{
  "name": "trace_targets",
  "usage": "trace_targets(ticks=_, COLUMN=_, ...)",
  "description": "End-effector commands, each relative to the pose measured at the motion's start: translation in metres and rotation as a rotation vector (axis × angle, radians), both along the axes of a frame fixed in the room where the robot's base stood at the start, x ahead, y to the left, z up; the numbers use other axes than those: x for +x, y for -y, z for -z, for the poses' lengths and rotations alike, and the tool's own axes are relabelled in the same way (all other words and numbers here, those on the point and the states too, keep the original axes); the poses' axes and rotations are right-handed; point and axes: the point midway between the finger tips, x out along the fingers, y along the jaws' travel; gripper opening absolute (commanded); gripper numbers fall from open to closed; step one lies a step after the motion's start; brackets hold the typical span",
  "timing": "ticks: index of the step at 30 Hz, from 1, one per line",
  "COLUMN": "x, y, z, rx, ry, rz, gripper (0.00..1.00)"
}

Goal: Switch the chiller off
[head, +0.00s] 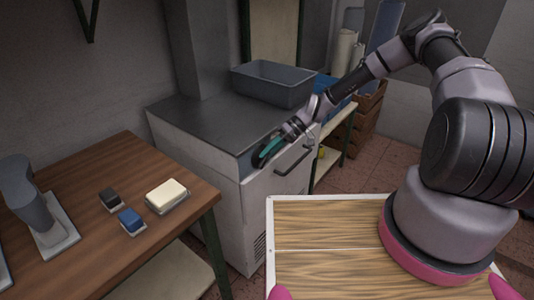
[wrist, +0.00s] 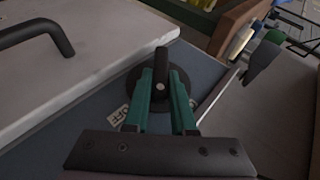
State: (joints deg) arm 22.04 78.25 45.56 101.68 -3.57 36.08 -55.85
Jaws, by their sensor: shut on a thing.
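The chiller (head: 205,150) is a pale cabinet with a dark grey top. In the wrist view its blue-grey control panel (wrist: 85,125) carries a black round knob with a raised bar (wrist: 161,58). An OFF label (wrist: 117,116) lies on the panel to the lower left of the knob. My gripper (wrist: 163,82), with green fingers, is shut on the knob's bar, one finger on each side. The bar points up in the wrist view, away from the label. In the head view my gripper (head: 268,149) is at the chiller's front upper edge, and the knob is mostly hidden.
A dark bar handle (head: 294,160) sticks out from the chiller's front beside my gripper. A grey bin (head: 273,84) stands on top. A wooden table (head: 85,185) at left holds a shoe last (head: 30,200), a blue block (head: 131,219) and a cream block (head: 167,194).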

Motion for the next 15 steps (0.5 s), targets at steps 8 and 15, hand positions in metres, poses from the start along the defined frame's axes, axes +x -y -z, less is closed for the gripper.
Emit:
trace_targets(ticks=8, x=0.0036, y=0.0020, z=0.0068, rx=0.163, ry=-0.208, rz=0.005, gripper=0.00)
trace_targets(ticks=15, x=0.0044, y=0.0027, z=0.0107, rx=0.289, ry=-0.369, rz=0.003, gripper=0.00)
